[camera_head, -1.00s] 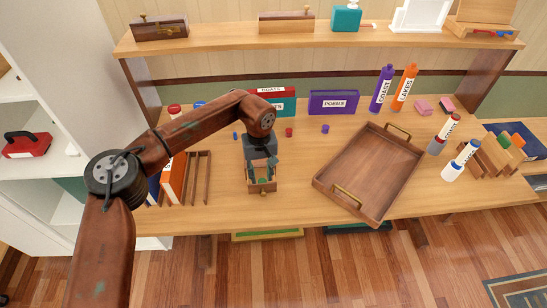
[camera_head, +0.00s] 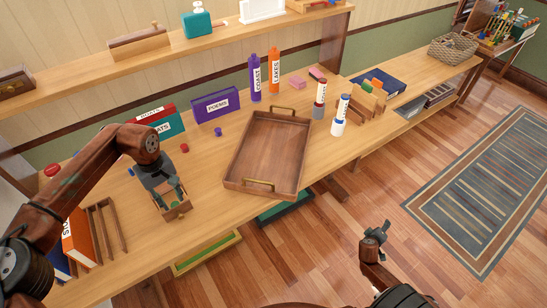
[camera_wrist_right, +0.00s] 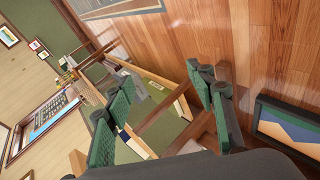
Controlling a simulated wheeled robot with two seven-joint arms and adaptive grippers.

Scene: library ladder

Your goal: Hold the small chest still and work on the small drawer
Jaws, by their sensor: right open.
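The small wooden chest (camera_head: 161,203) stands near the front edge of the table, largely covered by my left gripper. Its small drawer (camera_head: 181,211) is at the front and faces the table edge; something green shows inside. My left gripper (camera_head: 171,191) reaches down over the chest with its teal fingers on either side, and it looks closed on it. My right gripper (camera_head: 375,238) is over the floor, well to the right of the table and away from the chest. In the right wrist view its green-padded fingers (camera_wrist_right: 163,110) are spread and empty.
A wooden tray (camera_head: 232,184) with brass handles lies right of the chest. A slotted wooden rack (camera_head: 106,228) and an orange book (camera_head: 80,238) stand left of it. Labelled bottles (camera_head: 255,78) stand at the back. Floor is open between the table and the striped rug (camera_head: 490,190).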

